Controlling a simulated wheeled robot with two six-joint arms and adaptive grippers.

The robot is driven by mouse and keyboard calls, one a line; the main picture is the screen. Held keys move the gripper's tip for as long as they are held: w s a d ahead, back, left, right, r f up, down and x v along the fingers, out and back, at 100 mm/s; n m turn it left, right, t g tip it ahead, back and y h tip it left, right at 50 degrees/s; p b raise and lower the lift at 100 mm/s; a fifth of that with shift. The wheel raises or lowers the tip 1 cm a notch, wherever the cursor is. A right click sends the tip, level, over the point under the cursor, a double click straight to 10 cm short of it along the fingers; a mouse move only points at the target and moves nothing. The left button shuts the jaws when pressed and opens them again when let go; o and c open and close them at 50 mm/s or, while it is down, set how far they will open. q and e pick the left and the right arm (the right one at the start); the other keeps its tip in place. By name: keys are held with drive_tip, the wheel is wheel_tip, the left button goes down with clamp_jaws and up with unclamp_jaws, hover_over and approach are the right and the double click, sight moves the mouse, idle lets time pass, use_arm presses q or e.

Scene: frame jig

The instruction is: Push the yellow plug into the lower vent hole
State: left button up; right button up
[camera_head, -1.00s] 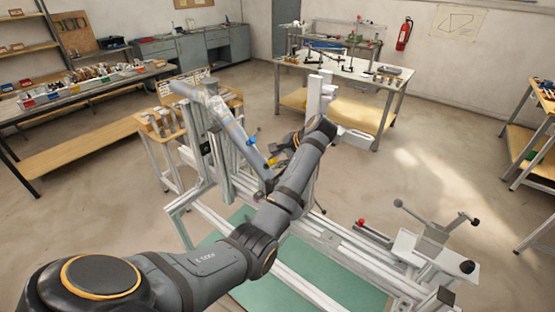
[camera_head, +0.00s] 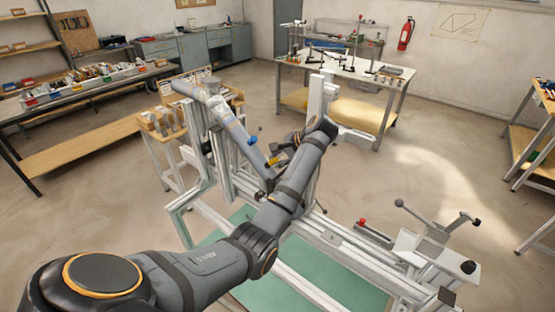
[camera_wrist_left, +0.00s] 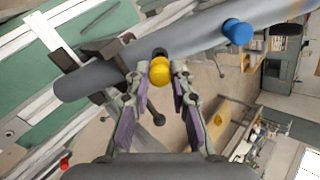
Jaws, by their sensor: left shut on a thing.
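The yellow plug (camera_wrist_left: 160,71) sits between the fingertips of my left gripper (camera_wrist_left: 161,80), which is shut on it; it also shows small in the head view (camera_head: 272,161). The grey tube (camera_wrist_left: 103,80) slants across just beyond the plug. A dark round spot (camera_wrist_left: 160,52), perhaps the lower vent hole, shows on the tube right behind the plug. I cannot tell whether the plug touches the tube. A blue plug (camera_wrist_left: 237,31) sticks out of the tube further up, also seen in the head view (camera_head: 252,140). My right gripper is not in view.
A dark clamp (camera_wrist_left: 92,65) grips the tube near its lower end. The aluminium frame (camera_head: 345,246) surrounds the tube above a green panel (camera_head: 310,277). A lever fixture (camera_head: 435,238) stands at the right. Workbenches stand behind, with open floor between.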

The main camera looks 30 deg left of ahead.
use_arm(q)
drive_tip(key=shift+x, duration=1.3)
drive_tip(key=o, duration=0.9)
drive_tip(key=shift+d+r, duration=0.25)
drive_tip(key=shift+r, duration=0.05)
drive_tip(key=v, duration=0.6)
drive_tip(key=shift+d+r, duration=0.25)
drive_tip(key=shift+d, duration=0.1)
